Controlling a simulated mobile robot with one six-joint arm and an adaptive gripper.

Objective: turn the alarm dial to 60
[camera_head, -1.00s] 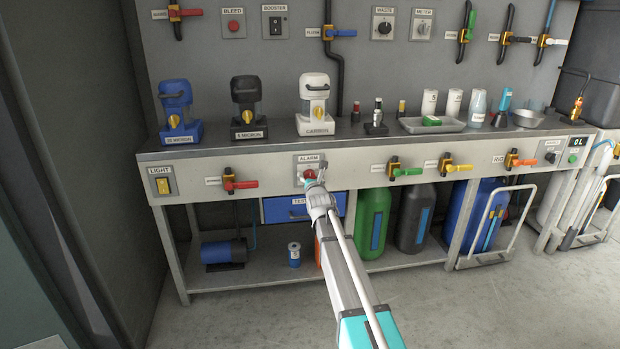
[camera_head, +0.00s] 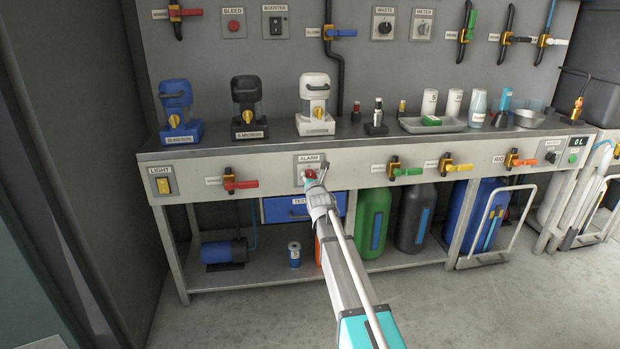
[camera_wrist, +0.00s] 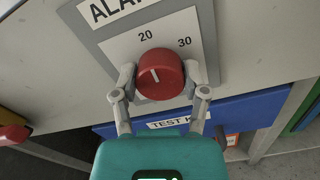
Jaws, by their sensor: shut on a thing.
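The alarm dial is a red round knob (camera_wrist: 161,75) on a pale plate (camera_head: 300,165) labelled ALARM, on the bench's front panel. The numbers 20 and 30 show above the knob in the wrist view; other marks are hidden by the knob and my gripper. A short white pointer line on the knob's face sits left of its middle, tilted up and slightly left, roughly toward the 20 side. My gripper (camera_wrist: 162,84) has one finger on each side of the knob and is shut on it. In the head view my gripper (camera_head: 313,180) partly covers the red dial (camera_head: 309,174).
A red-handled valve (camera_head: 240,184) is left of the dial, and a green-handled one (camera_head: 405,172) is right. A blue drawer (camera_wrist: 240,115) is just below the dial. The LIGHT switch (camera_head: 162,186) is farther left. Filter housings (camera_head: 314,105) stand on the bench above.

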